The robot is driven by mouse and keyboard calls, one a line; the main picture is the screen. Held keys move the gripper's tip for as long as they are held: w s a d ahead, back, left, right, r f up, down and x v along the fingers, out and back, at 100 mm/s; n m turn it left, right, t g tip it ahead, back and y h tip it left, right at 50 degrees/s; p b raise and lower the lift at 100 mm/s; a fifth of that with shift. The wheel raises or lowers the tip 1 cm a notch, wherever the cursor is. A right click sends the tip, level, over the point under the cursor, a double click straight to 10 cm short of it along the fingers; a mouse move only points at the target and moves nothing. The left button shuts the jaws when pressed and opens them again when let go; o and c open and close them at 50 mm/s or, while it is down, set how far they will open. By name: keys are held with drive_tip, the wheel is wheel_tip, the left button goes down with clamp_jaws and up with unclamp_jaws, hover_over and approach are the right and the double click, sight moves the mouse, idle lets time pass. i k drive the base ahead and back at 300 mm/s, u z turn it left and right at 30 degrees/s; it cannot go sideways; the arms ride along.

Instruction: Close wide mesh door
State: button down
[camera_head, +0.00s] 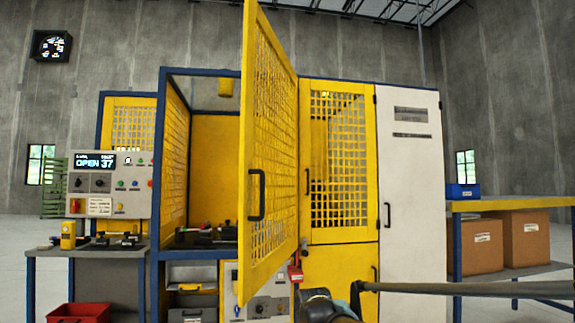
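The wide yellow mesh door (272,130) stands open, swung out toward me from the blue-framed machine. Its far edge is at the right side of the opening, and its free edge is nearer to me on the left. A black handle (262,195) sits near that free edge. Left of the door, the machine's interior (215,160) is exposed, with dark fixtures on its bed. Parts of my arm (460,288) show at the bottom right, below and right of the door and apart from its handle. I see no gripper fingers.
A control panel (110,184) with a screen reading "OPEN" stands at the left. Another yellow mesh door (338,160) and a white cabinet (411,180) are shut at the right. A red bin (78,313) is at the lower left. A bench (510,204) with cardboard boxes (480,246) stands far right.

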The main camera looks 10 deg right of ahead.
sight(252, 279)
drive_tip(key=z, duration=0.05)
drive_tip(key=i, duration=1)
drive_tip(key=u, duration=0.5)
drive_tip(key=k, duration=1.3)
drive_tip(key=z, duration=0.4)
